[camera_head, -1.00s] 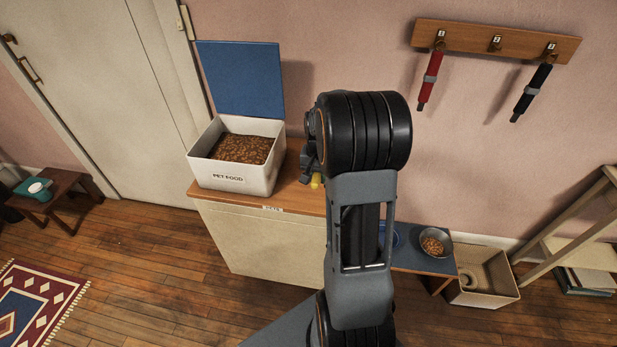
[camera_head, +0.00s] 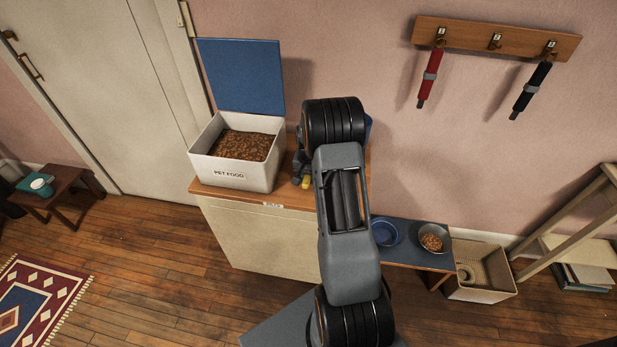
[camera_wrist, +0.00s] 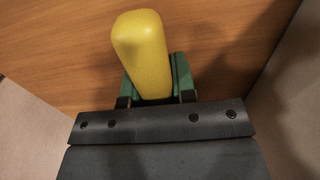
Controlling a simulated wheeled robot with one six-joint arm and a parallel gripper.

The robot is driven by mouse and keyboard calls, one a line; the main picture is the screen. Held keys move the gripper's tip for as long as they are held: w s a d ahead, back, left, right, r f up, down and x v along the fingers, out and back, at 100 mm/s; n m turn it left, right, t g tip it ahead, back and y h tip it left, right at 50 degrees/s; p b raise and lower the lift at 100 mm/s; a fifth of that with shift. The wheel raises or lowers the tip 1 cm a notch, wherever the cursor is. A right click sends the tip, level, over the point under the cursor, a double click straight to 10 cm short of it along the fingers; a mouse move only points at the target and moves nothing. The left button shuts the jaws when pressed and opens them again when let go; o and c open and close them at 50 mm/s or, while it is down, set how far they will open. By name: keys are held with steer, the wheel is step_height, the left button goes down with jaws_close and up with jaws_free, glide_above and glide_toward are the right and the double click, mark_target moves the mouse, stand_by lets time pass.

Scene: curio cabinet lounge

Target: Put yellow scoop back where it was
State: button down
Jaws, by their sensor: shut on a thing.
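The yellow scoop (camera_wrist: 142,50) fills the upper middle of the wrist view, its rounded yellow part between the green finger pads of my gripper (camera_wrist: 157,85). My gripper is shut on it. In the head view only a small yellow bit of the scoop (camera_head: 306,182) shows below my gripper (camera_head: 301,170), over the wooden cabinet top (camera_head: 250,198), just right of the pet food bin (camera_head: 230,178). The rest of the scoop is hidden. I cannot tell whether it touches the wood.
The bin's blue lid (camera_head: 242,78) stands open, with kibble inside. A hook board (camera_head: 470,36) holds a red item (camera_head: 430,75) and a black item (camera_head: 531,90); its middle hook is empty. A blue bowl (camera_head: 384,233) and a kibble bowl (camera_head: 432,240) sit at right. A blue thing is partly hidden behind my arm.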

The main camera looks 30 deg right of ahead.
steer(key=shift+f, duration=0.2)
steer(key=shift+f, duration=0.15)
steer(key=c, duration=0.9)
jaws_free()
steer(key=shift+c, duration=0.2)
